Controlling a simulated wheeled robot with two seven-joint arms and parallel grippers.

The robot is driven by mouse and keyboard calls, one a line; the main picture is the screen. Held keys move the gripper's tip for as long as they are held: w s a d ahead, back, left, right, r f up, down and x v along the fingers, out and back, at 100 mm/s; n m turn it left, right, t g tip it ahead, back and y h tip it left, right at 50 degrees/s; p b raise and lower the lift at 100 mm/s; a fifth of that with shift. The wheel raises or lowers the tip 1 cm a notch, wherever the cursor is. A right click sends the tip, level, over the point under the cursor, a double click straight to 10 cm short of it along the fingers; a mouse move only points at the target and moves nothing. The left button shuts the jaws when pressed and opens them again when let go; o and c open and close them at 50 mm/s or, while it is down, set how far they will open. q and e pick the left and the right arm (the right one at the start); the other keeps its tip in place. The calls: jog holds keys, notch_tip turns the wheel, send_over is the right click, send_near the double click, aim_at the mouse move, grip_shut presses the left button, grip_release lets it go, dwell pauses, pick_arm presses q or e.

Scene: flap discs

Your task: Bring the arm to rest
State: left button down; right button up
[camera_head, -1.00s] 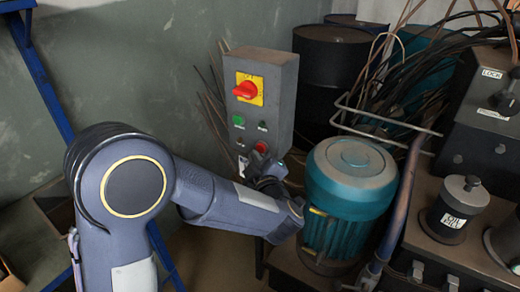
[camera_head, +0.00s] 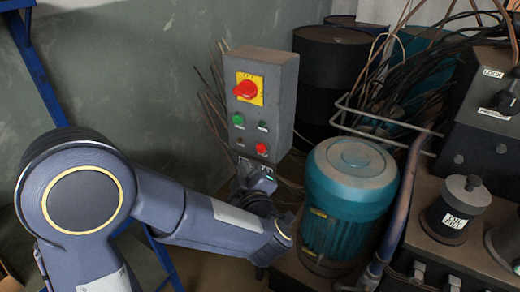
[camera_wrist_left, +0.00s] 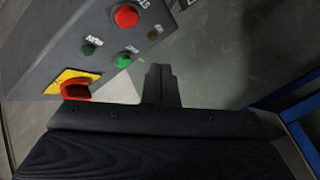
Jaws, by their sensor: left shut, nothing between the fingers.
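My left arm comes in from the left in the head view, and its gripper (camera_head: 258,182) is just below the lower face of a grey control box (camera_head: 274,108). In the left wrist view the gripper's fingers (camera_wrist_left: 162,78) are together with nothing between them. The box (camera_wrist_left: 60,30) fills the upper left there, apart from the fingertips as far as I can tell. It bears a red rotary switch on a yellow plate (camera_head: 246,90), a green button (camera_head: 238,119) and a red button (camera_head: 262,149). My right gripper is not in view.
A teal motor (camera_head: 350,190) stands close to the right of my left wrist, with a bent pipe (camera_head: 408,190) beside it. Dark drums (camera_head: 328,75) and loose cables are behind. A blue metal frame (camera_head: 40,75) stands at the left. The wall between is clear.

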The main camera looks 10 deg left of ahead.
pick_arm(q)
jog(key=s+a+f+m+g+h, duration=0.2)
jog(key=s+m+g+h, duration=0.15)
jog(key=s, duration=0.55)
jog(key=s+a+f+m+g+h, duration=0.25)
jog(key=s+m+h, duration=0.2)
jog(key=s, duration=0.35)
jog(key=s+a+f+m+g+h, duration=0.1)
jog(key=s+a+m+g+h, duration=0.25)
jog(key=s, duration=0.55)
notch_tip(320, 180, up, 18)
jog(key=d+m+p, duration=0.1)
jog(key=m+p, duration=0.1)
jog(key=p, duration=1.5)
jog(key=shift+w+d+f+p, duration=0.2)
jog(key=shift+d+p, duration=0.15)
jog(key=shift+p, duration=0.05)
jog(key=shift+w+d, duration=0.1)
